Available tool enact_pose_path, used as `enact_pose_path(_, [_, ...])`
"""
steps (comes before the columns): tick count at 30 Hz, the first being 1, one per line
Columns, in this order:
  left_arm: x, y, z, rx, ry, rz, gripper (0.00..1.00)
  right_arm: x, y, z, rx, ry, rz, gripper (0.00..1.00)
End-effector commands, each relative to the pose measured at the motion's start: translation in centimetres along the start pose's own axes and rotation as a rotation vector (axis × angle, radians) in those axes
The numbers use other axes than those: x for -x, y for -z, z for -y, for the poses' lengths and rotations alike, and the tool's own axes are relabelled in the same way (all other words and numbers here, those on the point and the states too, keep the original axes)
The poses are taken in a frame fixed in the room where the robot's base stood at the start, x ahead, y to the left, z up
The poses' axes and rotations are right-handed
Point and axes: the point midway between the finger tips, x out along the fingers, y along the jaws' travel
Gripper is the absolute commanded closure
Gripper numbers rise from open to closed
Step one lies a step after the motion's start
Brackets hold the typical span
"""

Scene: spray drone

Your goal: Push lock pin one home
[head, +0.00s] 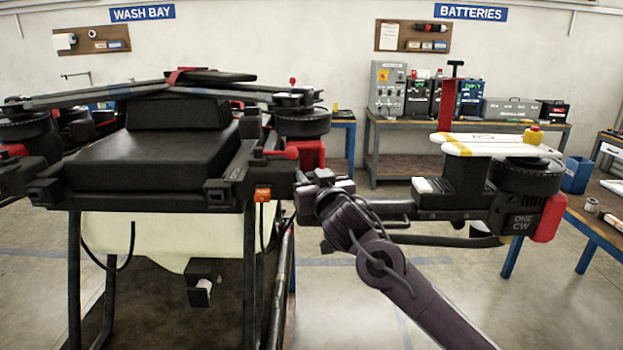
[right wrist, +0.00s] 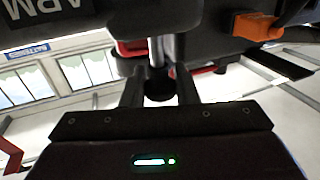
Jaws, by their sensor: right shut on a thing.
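The drone's arm one (head: 430,205), with its "ONE CW" motor pod (head: 524,220), extends right from the black drone body (head: 150,150). My right gripper (head: 305,182) is at the joint between body and arm. In the right wrist view its two fingers (right wrist: 159,92) stand either side of a silver pin (right wrist: 156,52) with a dark round end, which seems to be lock pin one. The gripper is shut on it. A length of bare shaft shows between the dark end and the dark part above. The head view hides the pin. My left gripper is out of view.
An orange connector (head: 262,194) hangs on the body left of my right gripper; it also shows in the right wrist view (right wrist: 258,26). A red handle (head: 284,153) lies just above. A pale tank (head: 165,235) sits beneath the drone. Benches stand behind and right.

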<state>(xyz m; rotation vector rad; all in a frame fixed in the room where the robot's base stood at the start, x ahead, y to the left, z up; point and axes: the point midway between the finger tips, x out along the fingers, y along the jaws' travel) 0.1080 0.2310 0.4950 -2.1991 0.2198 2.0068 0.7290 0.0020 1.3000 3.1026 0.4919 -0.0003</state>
Motion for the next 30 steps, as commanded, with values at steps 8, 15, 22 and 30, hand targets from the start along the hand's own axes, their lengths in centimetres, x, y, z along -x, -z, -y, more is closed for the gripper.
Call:
enact_pose_path(8, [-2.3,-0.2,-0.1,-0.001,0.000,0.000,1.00,0.0,-3.1,0.0,-0.001,0.001,0.001,1.00])
enact_pose_path(15, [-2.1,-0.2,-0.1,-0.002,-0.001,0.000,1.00,0.0,-3.1,0.0,0.002,0.000,0.006,1.00])
enact_pose_path(22, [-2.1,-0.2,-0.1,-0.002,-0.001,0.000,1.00,0.0,-3.0,0.0,0.001,0.000,0.003,0.51])
enact_pose_path(30, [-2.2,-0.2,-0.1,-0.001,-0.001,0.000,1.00,0.3,-2.9,0.0,0.000,0.000,0.001,0.51])
